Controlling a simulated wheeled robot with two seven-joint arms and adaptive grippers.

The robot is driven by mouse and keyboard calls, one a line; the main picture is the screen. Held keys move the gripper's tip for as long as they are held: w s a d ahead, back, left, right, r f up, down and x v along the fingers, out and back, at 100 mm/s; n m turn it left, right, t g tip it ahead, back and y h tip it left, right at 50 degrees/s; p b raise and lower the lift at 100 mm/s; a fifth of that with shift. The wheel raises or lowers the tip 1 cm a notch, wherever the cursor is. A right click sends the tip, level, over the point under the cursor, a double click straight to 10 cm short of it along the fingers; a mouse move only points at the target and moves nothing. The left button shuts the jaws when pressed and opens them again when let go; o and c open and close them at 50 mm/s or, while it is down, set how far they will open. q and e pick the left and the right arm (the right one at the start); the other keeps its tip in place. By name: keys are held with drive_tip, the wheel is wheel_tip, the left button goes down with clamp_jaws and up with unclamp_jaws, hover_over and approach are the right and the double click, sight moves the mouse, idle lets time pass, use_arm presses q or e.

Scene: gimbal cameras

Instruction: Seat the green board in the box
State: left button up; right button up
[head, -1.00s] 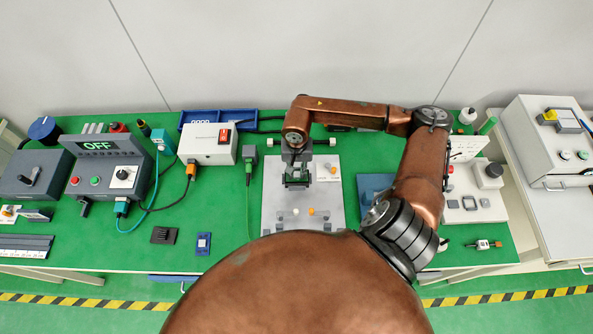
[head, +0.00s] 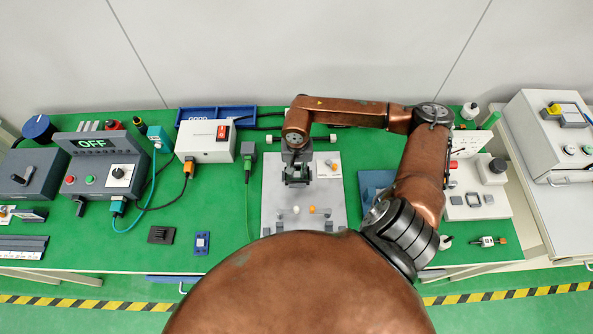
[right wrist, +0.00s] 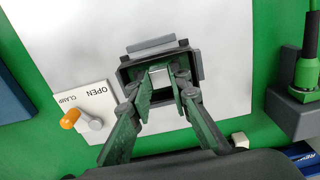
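The box (right wrist: 124,72) is a small dark open frame on the grey plate, seen in the right wrist view. A green surface with a pale silvery square shows inside it between my fingers; this looks like the green board (right wrist: 161,93), mostly hidden. My right gripper (right wrist: 166,80) reaches down over the box with its fingertips apart at the opening. I cannot tell whether they touch the board or how level it sits. In the head view my right gripper (head: 297,178) hides the box. My left gripper is not in view.
The grey plate (head: 272,195) carries an orange-tipped clamp lever (right wrist: 78,119) beside an OPEN/CLAMP label, with white and orange knobs in front. A cable connector in a grey holder (right wrist: 298,108) stands to the right in the wrist view. The control unit (head: 110,165) reads OFF.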

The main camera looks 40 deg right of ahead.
sight(297, 174)
drive_tip(key=o, duration=0.5)
drive_tip(key=shift+c, duration=0.2)
wheel_tip(297, 174, up, 12)
idle(0.8)
